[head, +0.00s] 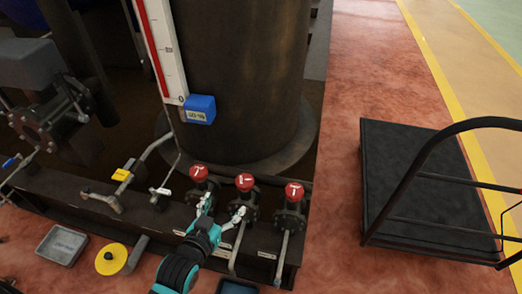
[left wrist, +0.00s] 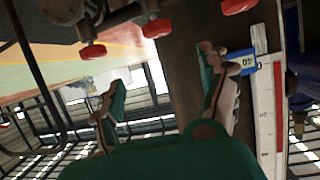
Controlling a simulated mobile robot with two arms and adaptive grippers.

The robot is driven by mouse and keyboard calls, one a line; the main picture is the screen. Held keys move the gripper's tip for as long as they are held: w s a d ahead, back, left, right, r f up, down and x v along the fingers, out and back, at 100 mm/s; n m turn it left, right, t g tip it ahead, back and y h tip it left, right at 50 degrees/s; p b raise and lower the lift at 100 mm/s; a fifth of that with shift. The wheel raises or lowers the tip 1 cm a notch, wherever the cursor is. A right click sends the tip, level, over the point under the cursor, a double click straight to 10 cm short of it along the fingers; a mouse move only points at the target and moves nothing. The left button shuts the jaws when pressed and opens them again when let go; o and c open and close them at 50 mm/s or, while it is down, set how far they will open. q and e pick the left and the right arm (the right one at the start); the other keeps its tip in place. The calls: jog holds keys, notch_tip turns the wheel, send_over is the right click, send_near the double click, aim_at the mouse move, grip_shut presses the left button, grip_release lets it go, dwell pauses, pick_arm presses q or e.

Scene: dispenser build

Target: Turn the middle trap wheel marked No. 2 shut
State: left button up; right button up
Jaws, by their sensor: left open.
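Three red trap wheels with white marks on top stand in a row on the dark skid; the marks are too small to read. The middle wheel (head: 245,182) sits between the left wheel (head: 199,172) and the right wheel (head: 294,192). My left gripper (head: 224,206) is open and empty, just in front of the left and middle wheels, apart from the middle one. In the left wrist view the middle wheel (left wrist: 158,28) shows beyond the gap between the open fingers (left wrist: 162,76). My right gripper is not in view.
A dark tank (head: 245,80) with a level gauge (head: 163,50) and blue tag (head: 199,109) rises behind the wheels. A yellow-handled valve (head: 121,174) is left of them. A grey tray (head: 62,244) and yellow disc (head: 112,259) lie in front. A black cart (head: 415,165) stands right.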

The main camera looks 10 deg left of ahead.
pick_arm(q)
jog(key=b, duration=0.2)
send_near(243, 181)
jog(key=w, duration=0.2)
jog(key=shift+g, duration=0.3)
jog(key=x, duration=0.3)
jog(key=b+x, duration=0.1)
jog(key=x, duration=0.3)
jog(key=shift+w+d+f+b, duration=0.15)
jog(key=shift+d+f+b, duration=0.1)
jog(key=shift+f+b, duration=0.1)
jog(key=shift+w+f, duration=0.15)
jog(key=shift+w, duration=0.5)
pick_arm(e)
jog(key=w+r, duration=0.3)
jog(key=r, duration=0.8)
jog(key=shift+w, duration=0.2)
pick_arm(q)
jog(key=shift+c, duration=0.3)
jog(key=c, duration=1.1)
